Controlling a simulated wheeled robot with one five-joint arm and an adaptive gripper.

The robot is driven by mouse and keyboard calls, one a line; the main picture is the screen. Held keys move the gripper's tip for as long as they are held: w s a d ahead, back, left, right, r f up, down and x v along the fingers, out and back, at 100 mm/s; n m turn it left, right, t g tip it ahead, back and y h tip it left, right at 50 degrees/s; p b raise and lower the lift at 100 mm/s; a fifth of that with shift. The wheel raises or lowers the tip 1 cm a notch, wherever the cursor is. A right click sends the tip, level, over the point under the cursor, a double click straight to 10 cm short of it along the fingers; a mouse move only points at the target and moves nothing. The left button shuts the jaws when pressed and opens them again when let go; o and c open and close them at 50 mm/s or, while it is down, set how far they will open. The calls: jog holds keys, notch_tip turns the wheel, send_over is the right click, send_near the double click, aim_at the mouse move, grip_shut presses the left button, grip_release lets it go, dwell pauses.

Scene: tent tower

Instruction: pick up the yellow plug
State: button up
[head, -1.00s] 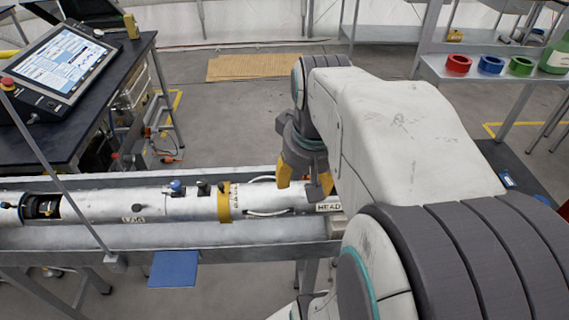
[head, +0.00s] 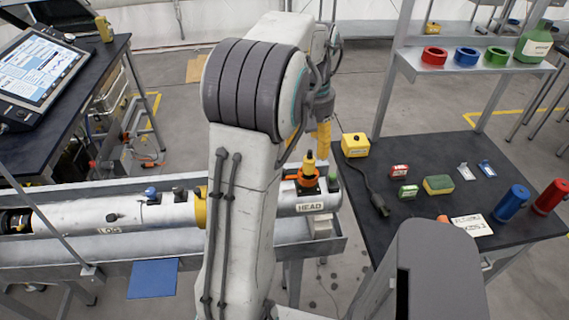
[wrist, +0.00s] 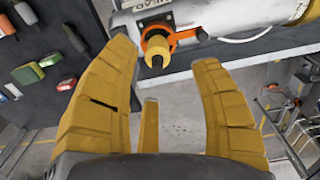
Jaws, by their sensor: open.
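The yellow plug (head: 309,164) stands in an orange ring on top of the white tube (head: 285,198), at its end labelled HEAD. In the wrist view the plug (wrist: 184,40) shows beyond the fingertips, near the top middle, with the orange ring around its base. My gripper (head: 323,143) has yellow fingers and is open and empty, close behind and right of the plug in the head view. In the wrist view my gripper (wrist: 166,62) has its fingers spread, with a gap between them and the plug. The plug appears untouched.
The tube lies in a grey metal trough (head: 110,255). A dark table (head: 410,235) at right holds a yellow box (head: 355,145) with a cable, a sponge (head: 438,185), and red and blue cylinders. A shelf (head: 470,72) above holds coloured rings. A screen console (head: 45,75) stands at left.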

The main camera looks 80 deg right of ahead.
aim_at(310, 158)
jog(key=shift+s+f+p, duration=0.15)
jog(key=shift+f+p, duration=0.35)
jog(key=shift+f, duration=3.3)
jog(key=shift+c, duration=0.4)
grip_shut()
